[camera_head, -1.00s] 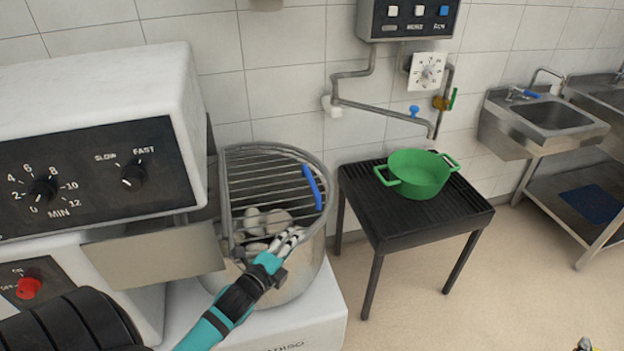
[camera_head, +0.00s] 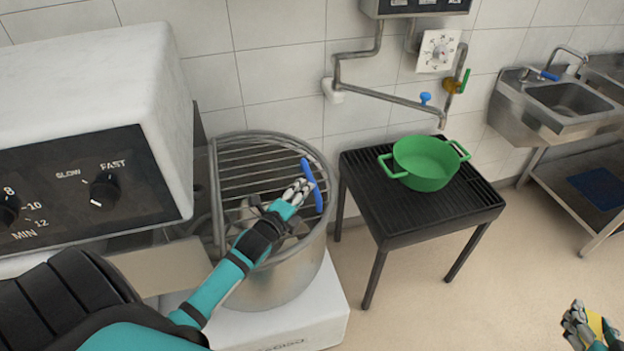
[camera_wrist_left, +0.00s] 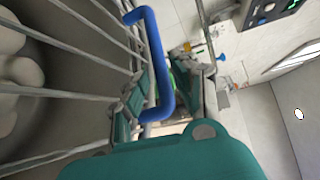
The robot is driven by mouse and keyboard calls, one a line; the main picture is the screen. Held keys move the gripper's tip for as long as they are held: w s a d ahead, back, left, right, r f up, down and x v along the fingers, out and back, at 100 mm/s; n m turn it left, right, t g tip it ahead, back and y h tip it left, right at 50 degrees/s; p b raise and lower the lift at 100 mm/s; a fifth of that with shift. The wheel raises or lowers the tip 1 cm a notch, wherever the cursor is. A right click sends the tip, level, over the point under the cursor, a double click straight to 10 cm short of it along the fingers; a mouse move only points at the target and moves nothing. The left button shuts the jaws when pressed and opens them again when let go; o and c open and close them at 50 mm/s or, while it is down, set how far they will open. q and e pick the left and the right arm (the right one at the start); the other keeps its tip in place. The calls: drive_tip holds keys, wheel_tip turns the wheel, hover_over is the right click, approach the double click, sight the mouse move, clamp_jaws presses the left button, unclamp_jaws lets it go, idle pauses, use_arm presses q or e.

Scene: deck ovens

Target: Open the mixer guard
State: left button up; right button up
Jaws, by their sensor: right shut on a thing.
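The mixer guard (camera_head: 255,160), a wire grille with a blue handle (camera_head: 318,199), lies closed over the steel bowl (camera_head: 275,285). My left gripper (camera_head: 299,190) is at the handle on the guard's right side. In the left wrist view the blue handle (camera_wrist_left: 155,60) runs between the spread fingers of the left gripper (camera_wrist_left: 168,95); whether they touch it I cannot tell. My right gripper (camera_head: 582,322) is at the lower right corner, shut on a small yellow thing (camera_head: 596,324), partly hidden by its fingers.
The white mixer head with its dial panel (camera_head: 75,185) stands left of the bowl. A black slatted stand (camera_head: 385,215) with a green pot (camera_head: 425,165) is right of it, under a wall pipe (camera_head: 390,97). A sink (camera_head: 565,100) is further right. The floor between is clear.

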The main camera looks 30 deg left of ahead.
sight(312, 182)
use_arm(q)
drive_tip(key=w, duration=0.4)
drive_tip(key=w+f, duration=0.1)
drive_tip(key=w, duration=0.1)
drive_tip(key=shift+a, duration=0.3)
drive_tip(key=shift+s, duration=0.1)
clamp_jaws()
drive_tip(key=shift+f, duration=0.1)
